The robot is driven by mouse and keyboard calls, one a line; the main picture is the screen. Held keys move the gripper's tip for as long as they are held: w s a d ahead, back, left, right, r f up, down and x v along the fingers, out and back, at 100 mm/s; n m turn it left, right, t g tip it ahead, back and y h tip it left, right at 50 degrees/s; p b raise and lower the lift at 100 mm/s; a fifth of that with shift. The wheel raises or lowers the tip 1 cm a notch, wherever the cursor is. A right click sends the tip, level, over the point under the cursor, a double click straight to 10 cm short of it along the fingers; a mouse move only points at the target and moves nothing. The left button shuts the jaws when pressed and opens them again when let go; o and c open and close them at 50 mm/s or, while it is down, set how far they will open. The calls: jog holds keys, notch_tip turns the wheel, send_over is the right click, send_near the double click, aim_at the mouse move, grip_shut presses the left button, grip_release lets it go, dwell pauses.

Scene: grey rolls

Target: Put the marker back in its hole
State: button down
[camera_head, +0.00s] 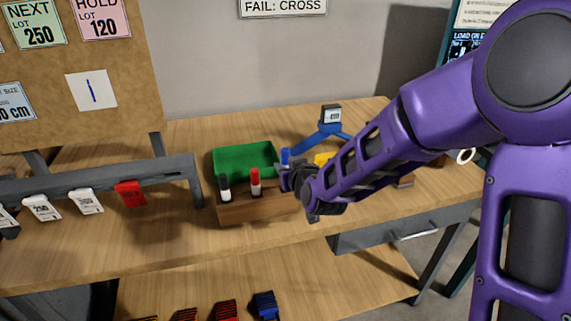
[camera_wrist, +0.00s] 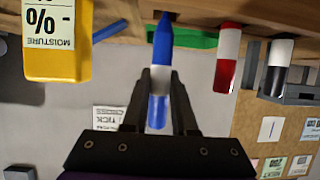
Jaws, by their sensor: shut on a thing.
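My gripper (camera_head: 288,181) is at the right end of a wooden block (camera_head: 255,210). In the wrist view my gripper (camera_wrist: 161,82) is shut on a blue and white marker (camera_wrist: 161,45), around its white part. The blue end of the marker points at a dark hole (camera_wrist: 166,15) in the block; I cannot tell whether its tip is inside. In the head view a blue bit of the marker (camera_head: 285,155) shows above the gripper. A black and white marker (camera_head: 224,188) and a red and white marker (camera_head: 255,183) stand upright in the block.
A green tray (camera_head: 245,160) lies just behind the block. A yellow moisture meter (camera_wrist: 57,45) is close beside my gripper. A blue stand with a small display (camera_head: 331,116) is behind. A grey rail (camera_head: 100,185) with hanging tags is at left.

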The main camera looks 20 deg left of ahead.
jog(key=shift+f, duration=0.25)
jog(key=shift+f, duration=0.3)
jog(key=shift+f, duration=0.3)
jog(key=shift+f, duration=0.35)
jog(key=shift+f, duration=0.9)
jog(key=c, duration=0.6)
grip_release()
